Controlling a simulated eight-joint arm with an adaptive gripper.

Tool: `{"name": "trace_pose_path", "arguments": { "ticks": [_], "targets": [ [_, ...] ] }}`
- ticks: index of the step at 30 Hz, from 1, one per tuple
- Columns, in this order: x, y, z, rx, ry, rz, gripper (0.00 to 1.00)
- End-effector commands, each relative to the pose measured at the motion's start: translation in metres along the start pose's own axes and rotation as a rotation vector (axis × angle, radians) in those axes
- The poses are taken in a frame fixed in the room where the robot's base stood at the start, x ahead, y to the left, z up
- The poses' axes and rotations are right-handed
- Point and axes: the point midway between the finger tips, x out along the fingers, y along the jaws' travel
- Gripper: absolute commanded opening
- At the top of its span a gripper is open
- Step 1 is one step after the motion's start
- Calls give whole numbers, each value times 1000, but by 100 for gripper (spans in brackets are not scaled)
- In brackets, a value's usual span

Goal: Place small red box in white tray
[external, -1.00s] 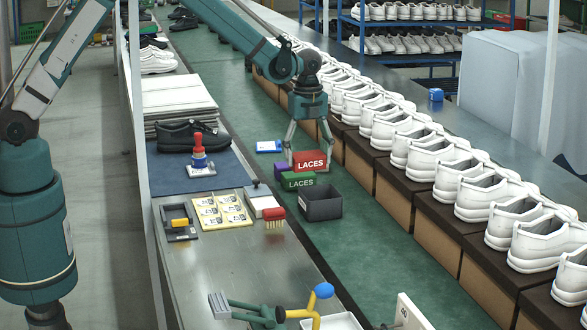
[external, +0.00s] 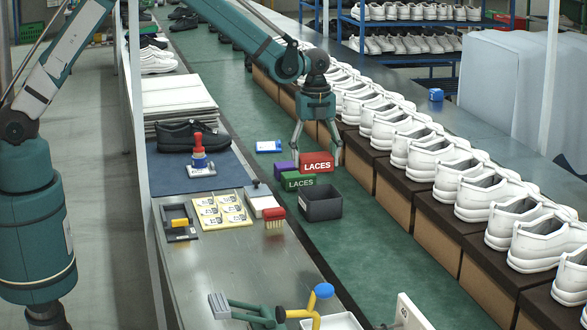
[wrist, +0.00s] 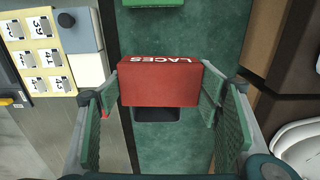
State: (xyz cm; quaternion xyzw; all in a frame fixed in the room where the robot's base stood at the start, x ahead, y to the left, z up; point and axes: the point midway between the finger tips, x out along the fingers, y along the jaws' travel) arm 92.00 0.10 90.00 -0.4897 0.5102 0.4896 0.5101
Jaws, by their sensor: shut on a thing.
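The small red box (external: 316,163), marked LACES, is between the fingers of my gripper (external: 316,160) over the green belt. In the wrist view the red box (wrist: 160,82) fills the space between the two green finger pads of my gripper (wrist: 160,95), which is shut on it. Whether its underside is clear of the belt cannot be told. A white tray (external: 336,321) is at the bottom edge of the external view, partly cut off, well nearer the camera than my gripper.
A green LACES box (external: 298,181), a purple box (external: 285,168) and an open dark bin (external: 322,203) are close by. A red brush (external: 273,214) and size cards (external: 222,211) lie on the left bench. White shoes (external: 436,158) on brown boxes line the right.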

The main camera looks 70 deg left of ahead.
Motion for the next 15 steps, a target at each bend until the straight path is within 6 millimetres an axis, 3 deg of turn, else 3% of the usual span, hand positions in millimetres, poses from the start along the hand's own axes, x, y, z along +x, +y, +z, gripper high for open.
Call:
{"name": "trace_pose_path", "arguments": {
  "ticks": [15],
  "targets": [
    [-36, -22, -161, 335, 0, 0, 48]
  ]
}}
